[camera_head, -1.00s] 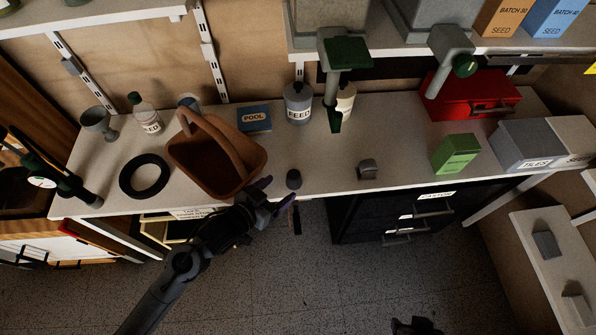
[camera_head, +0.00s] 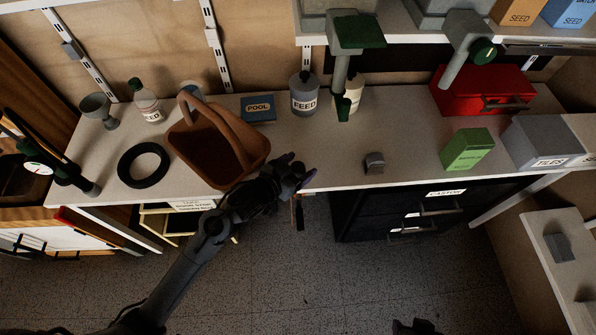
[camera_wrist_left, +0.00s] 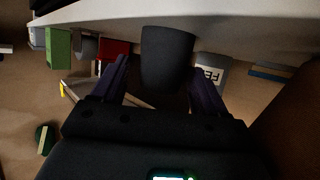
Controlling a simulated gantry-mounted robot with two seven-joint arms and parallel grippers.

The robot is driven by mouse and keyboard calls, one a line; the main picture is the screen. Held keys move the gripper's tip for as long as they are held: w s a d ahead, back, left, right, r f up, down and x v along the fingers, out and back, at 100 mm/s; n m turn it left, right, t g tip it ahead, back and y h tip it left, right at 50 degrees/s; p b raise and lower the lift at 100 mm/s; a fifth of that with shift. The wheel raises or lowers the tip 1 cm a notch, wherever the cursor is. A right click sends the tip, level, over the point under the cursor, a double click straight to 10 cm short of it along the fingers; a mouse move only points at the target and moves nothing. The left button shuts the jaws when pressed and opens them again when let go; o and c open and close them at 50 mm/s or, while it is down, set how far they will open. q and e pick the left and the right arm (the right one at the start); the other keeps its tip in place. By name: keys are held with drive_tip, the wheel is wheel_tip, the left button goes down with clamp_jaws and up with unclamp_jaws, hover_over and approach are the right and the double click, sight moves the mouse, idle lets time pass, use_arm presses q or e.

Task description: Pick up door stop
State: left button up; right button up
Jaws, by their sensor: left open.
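A small dark cylinder, which looks like the door stop (camera_wrist_left: 167,60), stands on the workbench (camera_head: 325,165) near its front edge. In the head view my left gripper (camera_head: 296,172) is at the bench's front edge and hides the cylinder. The gripper is open and empty. A dark part at the bottom edge of the head view (camera_head: 415,327) may be my right gripper; its fingers cannot be made out.
A brown basket (camera_head: 195,150) stands just left of my left gripper. A small grey block (camera_head: 375,163) and a green box (camera_head: 467,149) are to the right. A FEED bottle (camera_head: 304,98) stands behind. The bench is clear between the gripper and the grey block.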

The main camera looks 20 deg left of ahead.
use_arm(q)
drive_tip(key=c, duration=1.1)
drive_tip(key=shift+r, duration=0.1)
